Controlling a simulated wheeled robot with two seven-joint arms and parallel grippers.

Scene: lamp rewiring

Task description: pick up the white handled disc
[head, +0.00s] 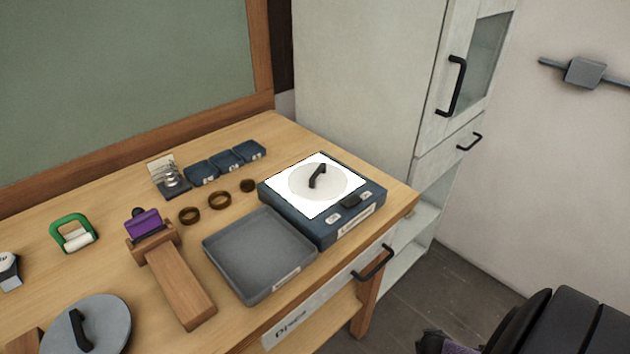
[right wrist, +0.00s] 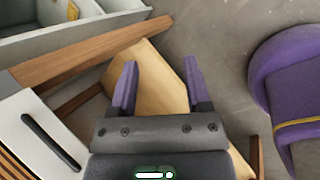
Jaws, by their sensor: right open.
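The white handled disc (head: 303,188) lies flat on the bright white top of a blue box (head: 328,232) at the back right of the bench in the head view. Its black bar handle (head: 318,176) stands up from the middle. My right gripper (right wrist: 160,62) shows in the right wrist view with its two purple fingers apart and nothing between them. The disc is not in that view. My dark right arm is at the lower right of the head view, well away from the disc. My left gripper is not in view.
An empty grey tray (head: 255,254) sits in front of the blue box. Brown rings (head: 220,200), small blue boxes (head: 227,160) and a wooden stand (head: 180,284) are to the left. A grey handled disc (head: 108,322) lies front left. A tall cabinet (head: 365,75) stands behind.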

